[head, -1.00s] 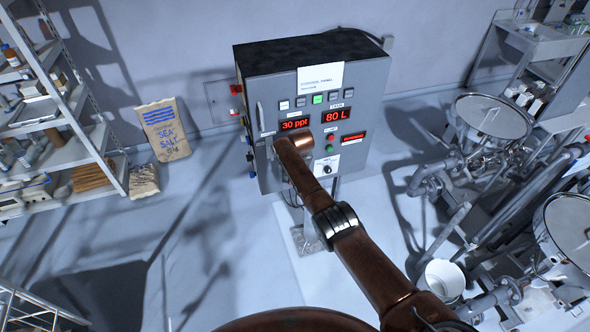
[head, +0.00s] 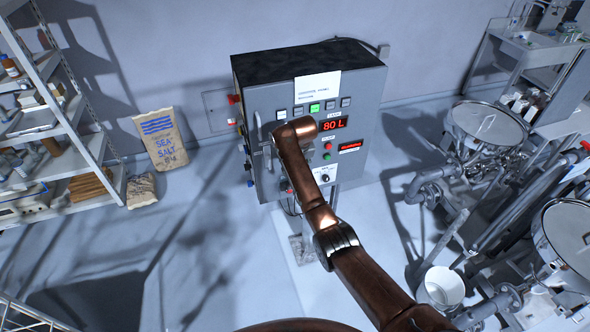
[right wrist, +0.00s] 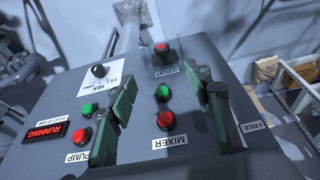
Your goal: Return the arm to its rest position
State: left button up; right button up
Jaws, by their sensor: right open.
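My right arm (head: 345,255) reaches up from the lower right in the head view, its rounded wrist end (head: 297,130) in front of the control panel (head: 365,95). My right gripper (right wrist: 168,112) is open in the right wrist view, its two green-padded fingers apart with nothing held between them. The panel face shows behind them, with a green button (right wrist: 163,92) and a red button (right wrist: 166,121) above a MIXER label. In the head view the gripper is mostly hidden by the wrist. My left gripper is not in view.
A red display (head: 333,124) reads 80 L; a smaller one reads RUNNING (right wrist: 46,132). A STOP button (right wrist: 162,48) sits on the panel. A shelf (head: 60,130) and sea salt sack (head: 160,140) stand left. Left-centre floor is clear.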

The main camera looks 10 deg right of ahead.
dwell(0.4)
jog(key=s+d+f+b, duration=0.1)
jog(key=s+d+f, duration=0.1)
jog(key=f, duration=0.7)
jog(key=s+d+f+b, duration=0.2)
jog(key=f, duration=0.7)
jog(key=s+d+f+b, duration=0.1)
jog(key=s+d+f, duration=0.1)
jog(key=f, duration=0.6)
jog(key=s+d+f+b, duration=0.1)
jog(key=s+d+f, duration=0.1)
jog(key=s+f, duration=0.5)
jog(key=s+d+f+g+b, duration=0.1)
jog(key=s+f+b, duration=0.15)
jog(key=f, duration=0.75)
jog(key=s+d+f, duration=0.2)
jog(key=s+f, duration=0.4)
jog(key=f, duration=0.3)
jog(key=s+d+f+b, duration=0.3)
jog(key=s+f+b, duration=0.1)
jog(key=s+f, duration=1.75)
jog(key=s+f+b, duration=0.2)
jog(key=s+f, duration=0.2)
jog(key=s, duration=1.1)
jog(key=s+f+g+b, duration=0.1)
jog(key=s+f, duration=0.3)
jog(key=s, duration=1.2)
jog(key=shift+d+b, duration=0.2)
jog(key=shift+b, duration=0.25)
